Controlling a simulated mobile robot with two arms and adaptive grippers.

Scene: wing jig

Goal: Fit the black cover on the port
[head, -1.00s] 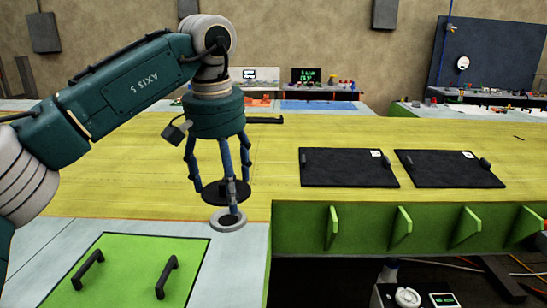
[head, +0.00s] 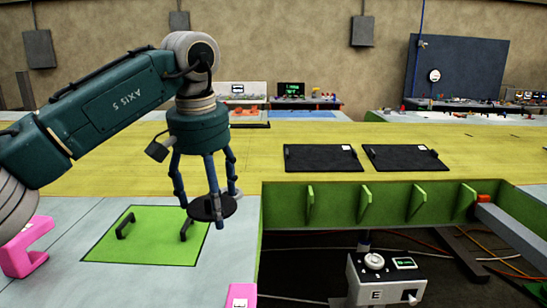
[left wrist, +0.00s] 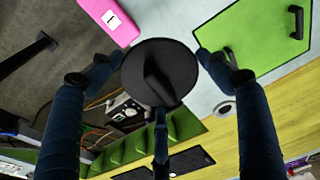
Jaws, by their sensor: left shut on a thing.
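The black cover (head: 217,209) is a round disc with a raised grip bar, which shows in the left wrist view (left wrist: 172,62). My left gripper (head: 211,198) is shut on it and holds it above the pale surface, near the right edge of the green panel. The port (left wrist: 226,109) is a pale ring with a dark hole, clear of the disc in the left wrist view. In the head view the port (head: 236,193) lies just behind the gripper, mostly hidden by the fingers and cover. My right gripper is not in view.
The green panel (head: 150,243) has two black handles. Pink blocks stand at the left (head: 28,246) and front (head: 241,295). Two black plates (head: 322,158) (head: 404,158) lie on the yellow surface (head: 480,152). Green ribs (head: 364,196) line the bay at the right, above a grey device (head: 386,280).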

